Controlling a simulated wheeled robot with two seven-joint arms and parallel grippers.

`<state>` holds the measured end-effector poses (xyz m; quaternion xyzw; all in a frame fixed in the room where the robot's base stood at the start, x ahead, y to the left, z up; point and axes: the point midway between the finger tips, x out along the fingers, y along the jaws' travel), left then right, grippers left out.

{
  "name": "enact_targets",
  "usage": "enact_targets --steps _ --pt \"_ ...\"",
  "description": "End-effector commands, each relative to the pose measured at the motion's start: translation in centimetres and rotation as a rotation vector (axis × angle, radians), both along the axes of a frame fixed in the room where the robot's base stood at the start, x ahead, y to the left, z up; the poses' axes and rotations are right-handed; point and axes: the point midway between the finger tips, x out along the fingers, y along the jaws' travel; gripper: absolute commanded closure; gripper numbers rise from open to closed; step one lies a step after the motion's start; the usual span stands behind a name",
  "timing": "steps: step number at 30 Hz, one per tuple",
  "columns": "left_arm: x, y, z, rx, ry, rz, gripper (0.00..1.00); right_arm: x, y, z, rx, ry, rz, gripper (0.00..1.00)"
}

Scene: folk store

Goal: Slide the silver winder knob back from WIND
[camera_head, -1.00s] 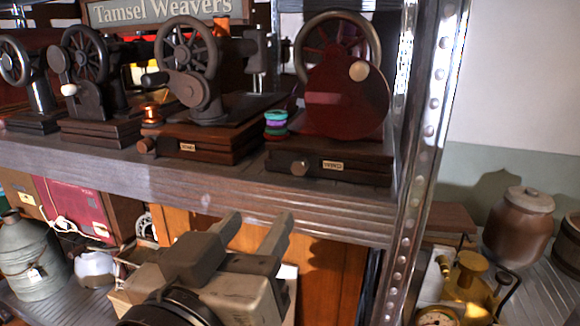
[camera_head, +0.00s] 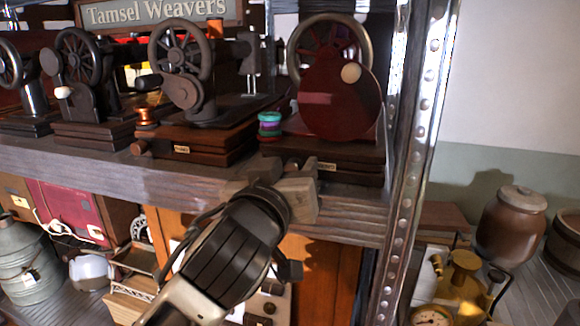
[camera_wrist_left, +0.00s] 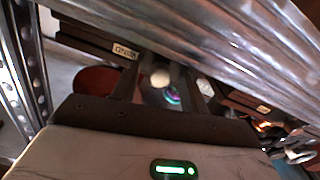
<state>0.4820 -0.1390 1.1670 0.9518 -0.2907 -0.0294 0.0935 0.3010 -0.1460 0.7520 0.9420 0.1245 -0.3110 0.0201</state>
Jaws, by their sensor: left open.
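The winder is the machine at the right end of the upper shelf, with a dark red disc (camera_head: 340,95) and a wheel above a dark wooden base (camera_head: 352,158). A small label (camera_head: 326,168) is on the base front; it also shows upside down in the left wrist view (camera_wrist_left: 125,50). My left gripper (camera_head: 285,172) is at the base front, left of the label, and hides the winder knob in the head view. In the left wrist view, the pale round knob (camera_wrist_left: 160,78) appears between my open fingers; contact cannot be told. My right gripper is not in view.
Another machine (camera_head: 190,110) on a wooden base stands to the left, with coloured spools (camera_head: 269,125) between the two. The shelf edge (camera_head: 110,165) runs below them. A metal post (camera_head: 412,170) rises close on the right.

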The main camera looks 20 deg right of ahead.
Motion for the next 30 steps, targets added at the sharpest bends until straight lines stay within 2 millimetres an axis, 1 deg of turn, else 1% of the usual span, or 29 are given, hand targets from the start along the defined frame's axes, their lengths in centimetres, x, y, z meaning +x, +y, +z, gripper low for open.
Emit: enact_targets --steps 7,8,9,12,17,20,23,25,30 --pt "0.0 -0.1 0.0 -0.001 -0.001 -0.001 0.56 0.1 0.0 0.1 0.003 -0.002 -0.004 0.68" --pt "0.0 -0.1 0.0 -0.001 -0.001 -0.001 0.64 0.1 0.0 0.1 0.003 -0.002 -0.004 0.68" --pt "0.0 -0.1 0.0 -0.001 -0.001 -0.001 0.75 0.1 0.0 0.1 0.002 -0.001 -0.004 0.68" --pt "0.0 -0.1 0.0 -0.001 -0.001 -0.001 1.00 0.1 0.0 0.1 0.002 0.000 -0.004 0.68" --pt "0.2 0.2 0.0 0.000 0.000 0.000 1.00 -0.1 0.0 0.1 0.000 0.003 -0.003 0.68" --pt "0.9 1.1 0.1 0.000 0.003 0.002 1.00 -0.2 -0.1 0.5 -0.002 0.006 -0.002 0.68" --pt "1.8 2.5 0.2 0.000 0.003 0.003 1.00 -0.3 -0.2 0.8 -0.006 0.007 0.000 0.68" --pt "2.2 3.1 0.1 0.000 0.000 0.002 1.00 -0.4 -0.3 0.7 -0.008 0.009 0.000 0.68" --pt "2.3 3.3 0.0 0.000 -0.002 0.003 1.00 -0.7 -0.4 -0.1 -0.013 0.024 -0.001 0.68"
